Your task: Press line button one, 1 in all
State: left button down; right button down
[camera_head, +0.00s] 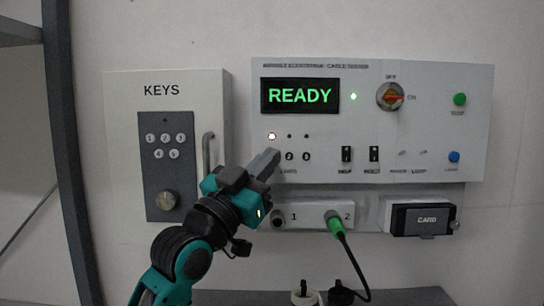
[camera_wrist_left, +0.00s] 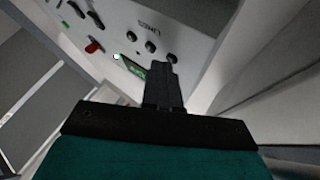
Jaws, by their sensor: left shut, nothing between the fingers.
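The grey control panel (camera_head: 430,110) has a row of three line buttons under three small lamps. Buttons two (camera_head: 289,156) and three (camera_head: 306,156) show in the head view; button one is hidden there behind my left gripper (camera_head: 268,160). The lamp (camera_head: 271,136) above button one's place is lit white; the other two lamps are dark. In the left wrist view the shut fingertips (camera_wrist_left: 161,66) are at the nearest dark line button (camera_wrist_left: 156,59); I cannot tell if they touch it. The display (camera_head: 300,96) reads READY in green. My right gripper is not in view.
A keys box (camera_head: 190,85) with a keypad, knob and handle hangs left of the panel. A red-orange rotary switch (camera_head: 391,97), a green button (camera_head: 460,99) and a blue button (camera_head: 454,157) sit at the right. Below are sockets, a green-plugged cable (camera_head: 336,226) and a card reader (camera_head: 424,220).

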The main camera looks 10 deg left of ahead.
pick_arm(q)
jog(key=shift+s, duration=0.1)
dwell(0.3)
jog(key=shift+s+d+p, duration=0.15)
jog(key=shift+s+p, duration=0.15)
jog(key=shift+s, duration=0.3)
jog(key=shift+s+d+p, duration=0.25)
jog(key=shift+s+p, duration=0.15)
jog(key=shift+s, duration=0.85)
jog(key=shift+s+d+p, duration=0.25)
jog(key=shift+s+p, duration=0.15)
jog(key=shift+s, duration=0.8)
